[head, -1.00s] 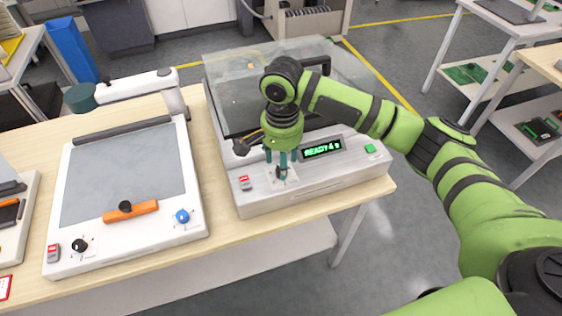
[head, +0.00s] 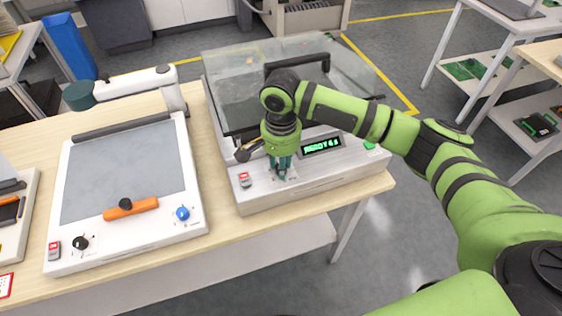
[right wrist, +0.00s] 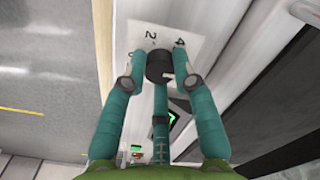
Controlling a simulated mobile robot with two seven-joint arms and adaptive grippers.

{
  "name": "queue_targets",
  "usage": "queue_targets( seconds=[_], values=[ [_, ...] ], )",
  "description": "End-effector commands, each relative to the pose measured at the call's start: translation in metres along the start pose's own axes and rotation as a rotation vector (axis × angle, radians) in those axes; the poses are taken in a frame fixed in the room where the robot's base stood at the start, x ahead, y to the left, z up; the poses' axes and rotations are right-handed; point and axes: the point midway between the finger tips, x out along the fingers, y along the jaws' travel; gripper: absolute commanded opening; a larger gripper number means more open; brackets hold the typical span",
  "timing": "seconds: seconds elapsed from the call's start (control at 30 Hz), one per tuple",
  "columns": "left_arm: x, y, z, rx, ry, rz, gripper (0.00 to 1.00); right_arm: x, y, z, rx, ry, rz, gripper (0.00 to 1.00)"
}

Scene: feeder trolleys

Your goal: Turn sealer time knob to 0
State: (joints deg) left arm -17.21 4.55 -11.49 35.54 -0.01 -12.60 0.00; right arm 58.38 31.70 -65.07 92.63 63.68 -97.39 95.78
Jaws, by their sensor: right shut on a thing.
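The sealer (head: 325,178) is the light-grey unit with a clear lid at the right of the bench. Its green display (head: 322,146) reads READY and what looks like 4 s. My right gripper (head: 281,174) points down at its front panel and hides the knob in the head view. In the right wrist view the black time knob (right wrist: 159,64) shows between the fingertips of my right gripper (right wrist: 159,58), which is shut on it. A pale pointer mark shows on the knob, and its label plate (right wrist: 142,28) bears 2 and 4; another mark is partly hidden.
A red switch (head: 245,180) is left of the gripper and a green button (head: 370,144) is at the panel's right. A second machine (head: 130,230) with a blue knob (head: 183,213), a black knob (head: 81,243) and an orange handle (head: 131,209) stands to the left.

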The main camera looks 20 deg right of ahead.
Motion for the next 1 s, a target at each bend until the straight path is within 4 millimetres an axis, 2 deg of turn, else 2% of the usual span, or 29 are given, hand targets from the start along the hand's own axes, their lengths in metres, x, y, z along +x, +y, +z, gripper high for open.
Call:
queue_targets(
  seconds=[0.17, 0.37, 0.7, 1.0],
  values=[
    [-0.012, 0.000, 0.000, -0.001, -0.003, 0.000, 0.45, -0.003, 0.001, -0.001, -0.047, 0.003, 0.003, 0.00],
    [-0.036, -0.001, -0.002, -0.001, -0.003, 0.000, 0.45, -0.005, 0.001, -0.001, -0.171, 0.001, 0.007, 0.00],
    [-0.079, -0.001, -0.006, -0.001, -0.003, 0.000, 0.45, -0.005, 0.001, -0.001, -0.484, 0.000, 0.006, 0.00],
    [-0.106, -0.002, -0.009, -0.001, -0.001, 0.000, 0.45, -0.004, 0.000, -0.001, -0.770, 0.001, 0.004, 0.00]
  ],
)
